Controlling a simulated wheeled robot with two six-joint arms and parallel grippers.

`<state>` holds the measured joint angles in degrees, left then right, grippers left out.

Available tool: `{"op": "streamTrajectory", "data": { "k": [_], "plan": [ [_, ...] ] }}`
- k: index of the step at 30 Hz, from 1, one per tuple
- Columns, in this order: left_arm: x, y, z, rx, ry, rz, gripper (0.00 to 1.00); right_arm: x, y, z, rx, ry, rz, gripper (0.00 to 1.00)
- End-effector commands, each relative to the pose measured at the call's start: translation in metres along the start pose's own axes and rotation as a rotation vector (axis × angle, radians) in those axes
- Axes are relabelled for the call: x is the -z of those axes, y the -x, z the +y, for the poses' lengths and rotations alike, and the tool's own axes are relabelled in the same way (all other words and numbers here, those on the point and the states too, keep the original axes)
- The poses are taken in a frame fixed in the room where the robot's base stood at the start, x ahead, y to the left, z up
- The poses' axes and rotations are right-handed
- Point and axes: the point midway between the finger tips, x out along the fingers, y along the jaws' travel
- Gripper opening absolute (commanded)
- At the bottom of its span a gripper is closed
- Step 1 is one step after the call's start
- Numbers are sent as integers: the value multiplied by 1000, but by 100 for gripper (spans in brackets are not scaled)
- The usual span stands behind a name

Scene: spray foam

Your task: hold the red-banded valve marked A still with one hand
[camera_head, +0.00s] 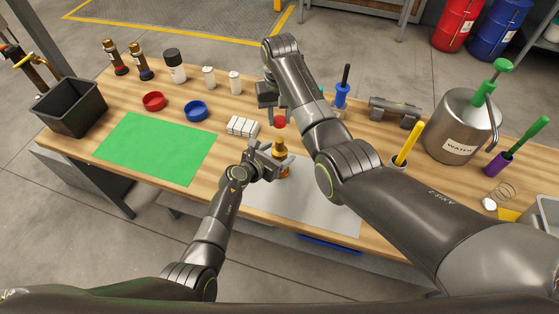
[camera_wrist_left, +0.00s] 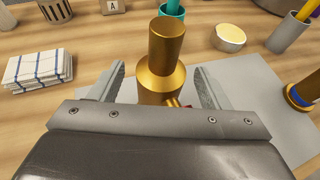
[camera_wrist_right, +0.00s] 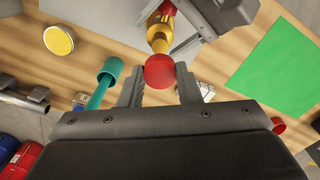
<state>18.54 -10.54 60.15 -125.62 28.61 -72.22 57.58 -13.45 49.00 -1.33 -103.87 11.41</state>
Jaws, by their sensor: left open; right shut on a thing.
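A brass valve (camera_head: 281,152) stands upright on the grey mat; it also shows in the left wrist view (camera_wrist_left: 166,55), with a bit of red low on its body. No letter on it is readable. My left gripper (camera_head: 270,160) is open, with one finger on each side of the valve in the left wrist view (camera_wrist_left: 163,80); contact is not visible. My right gripper (camera_head: 278,108) is shut on a red cap (camera_wrist_right: 159,71), held above the valve's top. The cap also shows in the head view (camera_head: 279,122).
A folded cloth (camera_head: 242,126), a green mat (camera_head: 160,148) and red (camera_head: 153,101) and blue (camera_head: 195,110) rings lie to the left. A blue-banded brass piece (camera_wrist_left: 302,92) stands right of the valve in the left wrist view. My right arm hides part of the table.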

Motion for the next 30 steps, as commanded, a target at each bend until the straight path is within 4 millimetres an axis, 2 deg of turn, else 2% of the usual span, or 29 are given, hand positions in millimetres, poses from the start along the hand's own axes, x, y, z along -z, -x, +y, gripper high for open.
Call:
{"op": "streamTrajectory", "data": {
  "k": [2, 15, 19, 27, 30],
  "plan": [
    [0, 0, 0, 0, 0, 0, 62, 0, 0, 0, 0, 0, 0, 10],
    [1, 0, 0, 0, 0, 1, 5, 0, 0, 0, 0, 0, 0, 10],
    [1, 0, 0, 0, 0, 1, 4, 0, -6, 0, 0, 0, -2, 10],
    [1, 0, 0, 1, 0, 2, 4, -1, -44, 0, -1, 0, 1, 10],
    [1, 0, 0, 1, 0, 2, 4, -1, -50, 0, 0, 0, 3, 10]
  ]
}}
